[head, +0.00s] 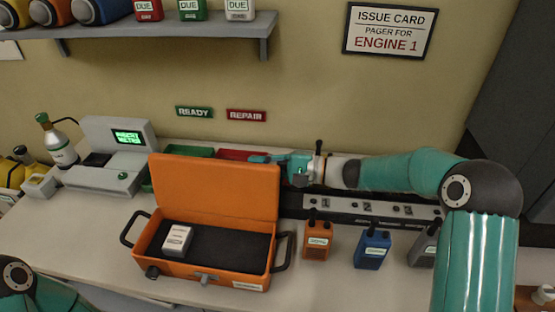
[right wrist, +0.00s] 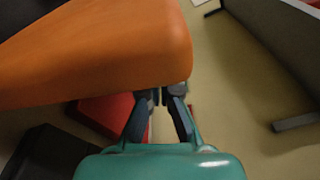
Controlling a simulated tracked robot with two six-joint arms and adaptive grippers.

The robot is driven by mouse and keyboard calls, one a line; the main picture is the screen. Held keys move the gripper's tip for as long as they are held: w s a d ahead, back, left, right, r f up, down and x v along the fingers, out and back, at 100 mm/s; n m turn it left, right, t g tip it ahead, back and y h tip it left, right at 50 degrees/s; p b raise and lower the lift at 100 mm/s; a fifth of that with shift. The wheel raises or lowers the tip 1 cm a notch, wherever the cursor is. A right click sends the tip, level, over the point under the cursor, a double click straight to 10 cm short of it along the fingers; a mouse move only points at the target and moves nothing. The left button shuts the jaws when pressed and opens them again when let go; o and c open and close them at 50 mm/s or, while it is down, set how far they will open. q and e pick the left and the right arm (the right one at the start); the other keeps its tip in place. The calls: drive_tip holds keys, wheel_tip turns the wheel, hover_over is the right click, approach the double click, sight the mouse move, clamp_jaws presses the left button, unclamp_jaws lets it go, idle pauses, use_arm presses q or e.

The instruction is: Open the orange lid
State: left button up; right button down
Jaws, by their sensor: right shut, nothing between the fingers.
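The orange lid (head: 215,190) stands raised, close to upright, along the back of the orange case (head: 190,270). The case is open towards me, with dark foam and a small white box (head: 177,240) inside. My right gripper (head: 258,158) is at the lid's upper right corner, reaching in from the right. In the right wrist view the lid (right wrist: 110,50) fills the upper left, close by the shut fingers (right wrist: 160,97). Nothing is between them. Whether they touch the lid I cannot tell. My left gripper is out of view; only part of my left arm shows at the lower left.
Orange (head: 317,240), blue (head: 371,248) and grey (head: 422,248) pagers stand right of the case. Behind them is a numbered strip (head: 385,210). A red tray (head: 233,154) and green tray (head: 190,150) lie behind the lid. A grey tester (head: 110,178) stands at the left.

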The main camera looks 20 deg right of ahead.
sight(246, 162)
drive_tip(key=x, duration=0.2)
drive_tip(key=shift+a, duration=0.25)
drive_tip(key=n+b, duration=0.1)
drive_tip(key=b, duration=0.2)
drive_tip(key=s+b, duration=0.1)
drive_tip(key=b, duration=0.2)
drive_tip(key=shift+s+a+r+n, duration=0.25)
drive_tip(key=shift+a+r+n, duration=0.1)
drive_tip(key=shift+n, duration=0.05)
drive_tip(key=shift+s+a+r+n+b, duration=0.1)
drive_tip(key=shift+s+r+n+b, duration=0.25)
drive_tip(key=shift+b, duration=0.35)
drive_tip(key=shift+w+r, duration=0.1)
drive_tip(key=shift+r, duration=0.15)
